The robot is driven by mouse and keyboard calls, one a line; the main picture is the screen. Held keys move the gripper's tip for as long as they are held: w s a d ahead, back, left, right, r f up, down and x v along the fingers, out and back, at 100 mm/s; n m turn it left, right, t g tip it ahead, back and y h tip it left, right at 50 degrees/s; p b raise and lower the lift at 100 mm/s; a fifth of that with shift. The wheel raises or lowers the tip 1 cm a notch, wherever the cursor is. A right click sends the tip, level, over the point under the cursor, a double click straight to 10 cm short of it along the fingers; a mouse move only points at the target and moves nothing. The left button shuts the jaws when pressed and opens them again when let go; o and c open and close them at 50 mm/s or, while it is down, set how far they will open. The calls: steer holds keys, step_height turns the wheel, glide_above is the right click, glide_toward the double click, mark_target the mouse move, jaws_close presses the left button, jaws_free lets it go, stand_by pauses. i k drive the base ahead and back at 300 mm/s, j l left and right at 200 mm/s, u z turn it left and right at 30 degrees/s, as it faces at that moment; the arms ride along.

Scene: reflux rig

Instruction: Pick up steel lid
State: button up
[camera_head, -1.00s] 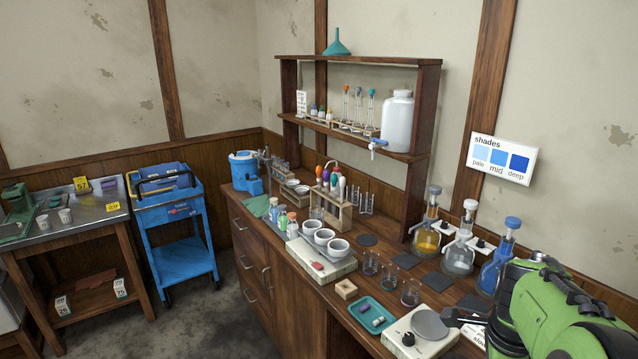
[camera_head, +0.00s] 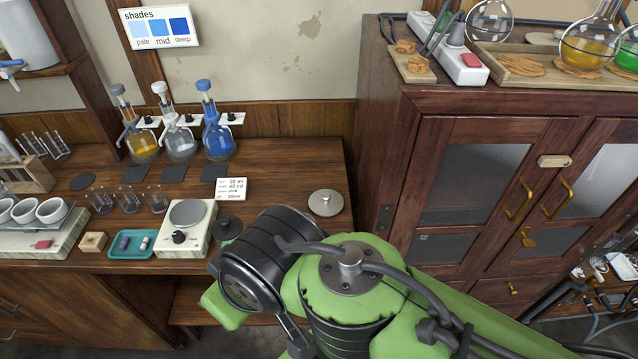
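The steel lid (camera_head: 326,203) is a round silver-grey disc with a small knob on top. It lies flat on the right end of the wooden bench, apart from other items. My green and black arm is in front of the bench, below and left of the lid in the picture. My gripper's fingers are not visible; the arm's own links hide that end or it is out of frame.
A dark round disc (camera_head: 228,228) and a white label card (camera_head: 232,189) lie left of the lid. A hot plate (camera_head: 187,228) and a teal tray (camera_head: 132,244) are further left. Three flasks stand along the wall. A tall wooden cabinet (camera_head: 400,150) borders the bench on the right.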

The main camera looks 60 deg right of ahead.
mark_target(322, 202)
steer(key=l+z, duration=0.1)
steer(key=z, duration=1.7)
steer(key=l+u, duration=0.15)
steer(key=u, duration=0.25)
steer(key=l+u, duration=0.15)
steer(key=u, duration=0.3)
steer(key=l+u, duration=0.15)
steer(key=u, duration=0.25)
